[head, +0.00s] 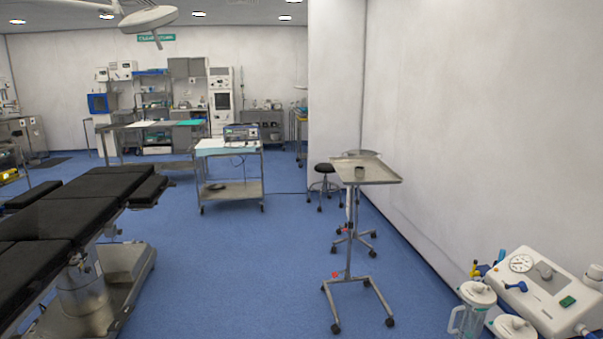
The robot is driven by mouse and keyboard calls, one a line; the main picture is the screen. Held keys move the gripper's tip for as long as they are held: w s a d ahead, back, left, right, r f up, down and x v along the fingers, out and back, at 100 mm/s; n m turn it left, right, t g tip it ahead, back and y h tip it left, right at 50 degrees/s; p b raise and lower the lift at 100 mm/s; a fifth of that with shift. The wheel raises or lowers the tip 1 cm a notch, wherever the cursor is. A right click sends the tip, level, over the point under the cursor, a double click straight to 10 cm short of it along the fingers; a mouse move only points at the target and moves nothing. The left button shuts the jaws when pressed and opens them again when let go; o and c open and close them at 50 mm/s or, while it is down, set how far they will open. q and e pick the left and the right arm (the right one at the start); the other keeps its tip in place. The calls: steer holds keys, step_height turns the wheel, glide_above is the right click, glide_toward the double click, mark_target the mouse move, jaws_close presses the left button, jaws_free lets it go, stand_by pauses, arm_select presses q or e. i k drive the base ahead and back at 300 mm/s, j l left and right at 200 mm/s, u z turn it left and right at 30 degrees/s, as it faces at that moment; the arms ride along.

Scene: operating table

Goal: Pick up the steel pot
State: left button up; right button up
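A small grey metal pot (360,171) stands on the flat steel tray of a wheeled stand (383,179), right of the middle of the head view. It looks like the steel pot, but it is small and far off. It stands near the tray's middle with clear tray around it. Neither of my grippers is in view.
A black padded operating table (85,205) fills the left. A wheeled cart (232,190) with a device stands farther back. A stool (325,170) and a second stand are behind the tray stand. A white machine (545,290) is at lower right. Blue floor (235,270) is clear in the middle.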

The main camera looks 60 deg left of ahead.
mark_target(359, 171)
steer(key=u, duration=1.75)
steer(key=i, duration=0.2)
